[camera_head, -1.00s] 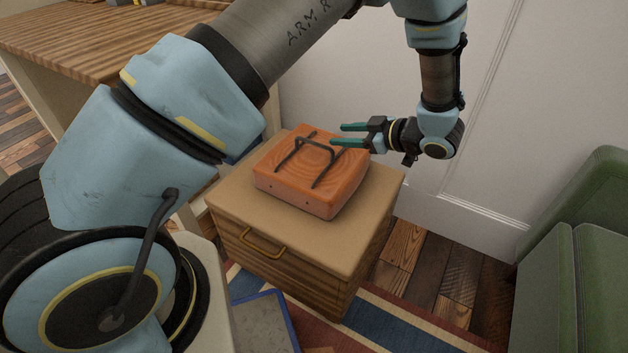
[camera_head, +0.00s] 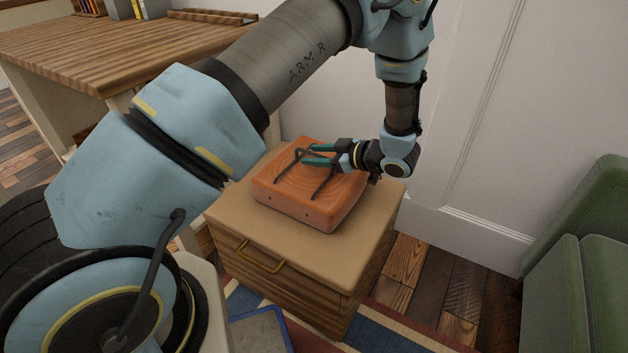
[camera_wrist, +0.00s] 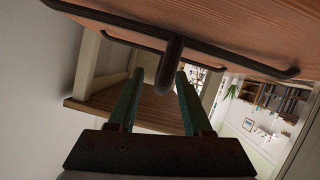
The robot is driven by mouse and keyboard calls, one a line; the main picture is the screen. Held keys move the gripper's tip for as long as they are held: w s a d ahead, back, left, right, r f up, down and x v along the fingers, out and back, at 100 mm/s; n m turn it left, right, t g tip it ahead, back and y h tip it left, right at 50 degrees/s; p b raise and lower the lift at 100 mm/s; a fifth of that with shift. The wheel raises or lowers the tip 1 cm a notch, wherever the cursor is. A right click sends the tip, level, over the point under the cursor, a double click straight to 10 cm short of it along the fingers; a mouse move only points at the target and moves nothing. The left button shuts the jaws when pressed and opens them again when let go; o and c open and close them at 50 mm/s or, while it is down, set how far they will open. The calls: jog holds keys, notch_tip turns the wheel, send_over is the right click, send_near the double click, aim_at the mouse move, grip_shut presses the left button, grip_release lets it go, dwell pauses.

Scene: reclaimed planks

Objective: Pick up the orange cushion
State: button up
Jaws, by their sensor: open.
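The orange cushion (camera_head: 325,211) looks like a squarish block with wood-like grain and a dark raised handle (camera_head: 326,182) on top. It lies flat on a small wooden cabinet (camera_head: 243,220). My gripper (camera_head: 307,155) is open, with its teal fingers low over the cushion's top at the handle. In the wrist view, the cushion (camera_wrist: 250,25) fills the upper edge. There, the handle's bar (camera_wrist: 170,65) shows between the two open fingertips (camera_wrist: 159,75), closer to the right one. I cannot tell whether a finger touches it.
A wooden desk (camera_head: 100,50) with books stands at the back left. A white wall (camera_head: 490,130) is close behind the cabinet. A green seat (camera_head: 570,280) is at the right. A blue-edged grey item (camera_head: 262,330) lies on the striped rug (camera_head: 385,325) in front.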

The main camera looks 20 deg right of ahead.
jog(key=shift+w+a+f, duration=0.1)
jog(key=shift+w+a, duration=0.05)
jog(key=shift+w, duration=0.05)
grip_shut()
dwell(1.3)
